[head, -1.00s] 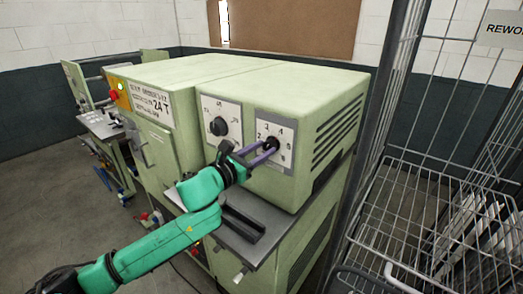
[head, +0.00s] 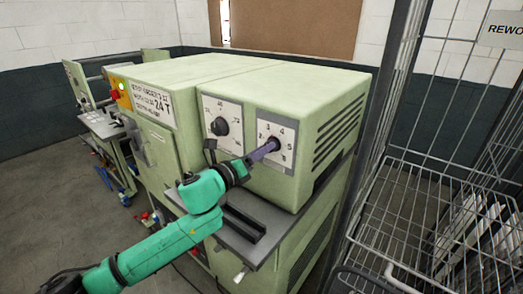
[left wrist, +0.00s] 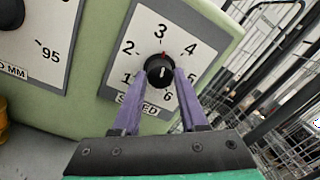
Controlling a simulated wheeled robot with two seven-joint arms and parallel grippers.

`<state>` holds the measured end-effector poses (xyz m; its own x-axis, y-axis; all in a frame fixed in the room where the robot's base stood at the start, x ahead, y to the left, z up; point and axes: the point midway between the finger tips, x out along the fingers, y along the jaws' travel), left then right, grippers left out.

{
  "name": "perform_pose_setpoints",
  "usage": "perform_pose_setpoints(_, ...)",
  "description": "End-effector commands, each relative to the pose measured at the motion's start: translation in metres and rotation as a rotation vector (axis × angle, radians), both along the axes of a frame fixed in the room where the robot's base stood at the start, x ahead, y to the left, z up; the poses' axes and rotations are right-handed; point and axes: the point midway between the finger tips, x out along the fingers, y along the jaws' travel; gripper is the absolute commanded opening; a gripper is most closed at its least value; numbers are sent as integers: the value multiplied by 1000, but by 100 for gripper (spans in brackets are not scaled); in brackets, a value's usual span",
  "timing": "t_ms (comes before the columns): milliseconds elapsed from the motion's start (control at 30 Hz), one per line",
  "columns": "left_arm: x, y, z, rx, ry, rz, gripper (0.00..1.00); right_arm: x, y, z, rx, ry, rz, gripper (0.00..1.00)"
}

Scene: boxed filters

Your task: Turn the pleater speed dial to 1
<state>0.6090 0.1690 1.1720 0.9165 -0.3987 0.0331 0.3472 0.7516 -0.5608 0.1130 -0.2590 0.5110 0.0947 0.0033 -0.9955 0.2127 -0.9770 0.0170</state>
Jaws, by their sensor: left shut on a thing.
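The pleater speed dial is a round black knob (head: 272,144) on a white plate (head: 288,133) numbered around it, at the right of the green machine's front. In the left wrist view the dial (left wrist: 160,70) shows a small red mark at its top, toward the 3; the 1 is at its lower left. My left gripper (head: 270,147) has purple fingers, which in the left wrist view (left wrist: 162,76) are at either side of the knob, shut on it. The fingers hide part of the plate's lower numbers. My right gripper is not in view.
A second black dial (head: 219,126) on its own plate is left of the speed dial. A dark ledge (head: 245,228) juts out below my left gripper. A wire cage trolley (head: 425,215) stands close at the right. Floor at the left is open.

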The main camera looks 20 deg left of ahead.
Motion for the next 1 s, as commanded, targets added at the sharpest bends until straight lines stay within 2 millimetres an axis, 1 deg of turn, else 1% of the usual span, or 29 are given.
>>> perform_pose_setpoints(567,0,-2,-1,-512,205,-5,0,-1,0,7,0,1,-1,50)
perform_pose_setpoints(1000,0,-2,-1,-900,358,-5,0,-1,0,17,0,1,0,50)
